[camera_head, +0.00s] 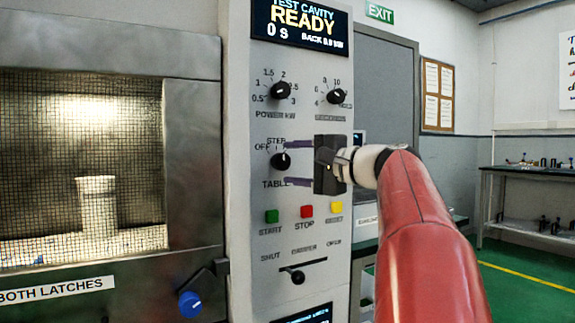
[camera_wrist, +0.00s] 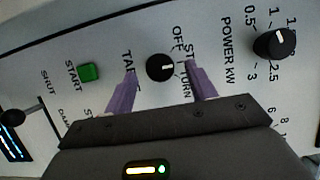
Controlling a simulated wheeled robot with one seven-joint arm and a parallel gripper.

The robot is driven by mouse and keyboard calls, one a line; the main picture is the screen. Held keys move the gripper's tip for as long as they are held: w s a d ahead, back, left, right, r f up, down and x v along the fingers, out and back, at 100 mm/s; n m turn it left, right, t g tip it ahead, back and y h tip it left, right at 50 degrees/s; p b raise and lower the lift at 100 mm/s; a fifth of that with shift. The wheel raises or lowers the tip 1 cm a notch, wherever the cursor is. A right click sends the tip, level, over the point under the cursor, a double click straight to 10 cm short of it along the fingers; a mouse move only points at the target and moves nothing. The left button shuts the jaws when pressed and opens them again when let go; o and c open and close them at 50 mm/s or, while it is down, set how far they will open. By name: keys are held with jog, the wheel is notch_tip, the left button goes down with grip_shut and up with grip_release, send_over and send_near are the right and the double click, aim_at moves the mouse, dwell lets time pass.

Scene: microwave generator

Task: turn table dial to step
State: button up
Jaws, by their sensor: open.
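The table dial (camera_head: 280,161) is a round black knob on the grey control panel, with OFF to its left, STEP above it and TABLE below it. In the wrist view the dial (camera_wrist: 159,68) sits between my fingers, its white mark pointing right, towards the side with the STEP and TURN lettering. My gripper (camera_head: 287,163) is open, its purple fingers above and below the dial. In the wrist view the gripper (camera_wrist: 160,69) shows a gap on both sides of the knob. Whether the tips reach the panel is hard to tell.
The power dial (camera_head: 279,91) and another dial (camera_head: 337,96) are above. Green START (camera_head: 272,216), red STOP (camera_head: 307,210) and yellow (camera_head: 336,207) buttons and a damper lever (camera_head: 293,275) are below. The meshed cavity door (camera_head: 192,150) is left, with a blue-knobbed latch (camera_head: 190,304).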

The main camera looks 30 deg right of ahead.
jog(key=v, duration=0.5)
jog(key=shift+s, duration=0.1)
dwell(0.3)
jog(key=s+a+f+n+g+h, duration=0.1)
jog(key=s+a+f+n+g, duration=0.2)
jog(key=a+f, duration=0.65)
jog(key=s+a+f+n+g+h, duration=0.1)
jog(key=s+a+f+g, duration=0.4)
jog(key=f, duration=0.7)
jog(key=s+a+f+n+g+h, duration=0.1)
jog(key=s+f+n, duration=0.3)
jog(key=f, duration=0.6)
jog(key=s+a+f+n+g+h, duration=0.1)
jog(key=s+a+f+n+h, duration=0.2)
jog(key=s+f, duration=0.4)
notch_tip(320, 180, down, 3)
jog(key=shift+s+a+r+n+g+h, duration=0.1)
jog(key=shift+s+a+n+g+h, duration=0.3)
jog(key=shift+n+h, duration=0.5)
